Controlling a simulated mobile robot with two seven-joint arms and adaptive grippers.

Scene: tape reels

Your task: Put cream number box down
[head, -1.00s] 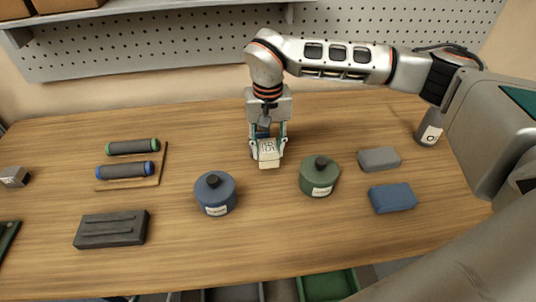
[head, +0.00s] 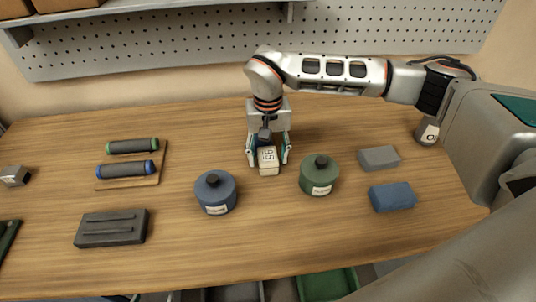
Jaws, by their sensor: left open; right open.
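The cream number box (head: 268,162) stands on the wooden table (head: 150,270) near the middle, with dark digits on its pale face. My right gripper (head: 268,157) reaches down over it from behind. Its fingers are open, one on each side of the box, with a small gap visible at each side. The back of the box is hidden by the gripper. My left gripper is not in view.
A blue canister (head: 215,193) stands front left of the box and a green canister (head: 319,176) to its right. Grey (head: 379,157) and blue (head: 392,197) blocks lie further right. Two dark rollers (head: 126,170) lie left. The table's front middle is clear.

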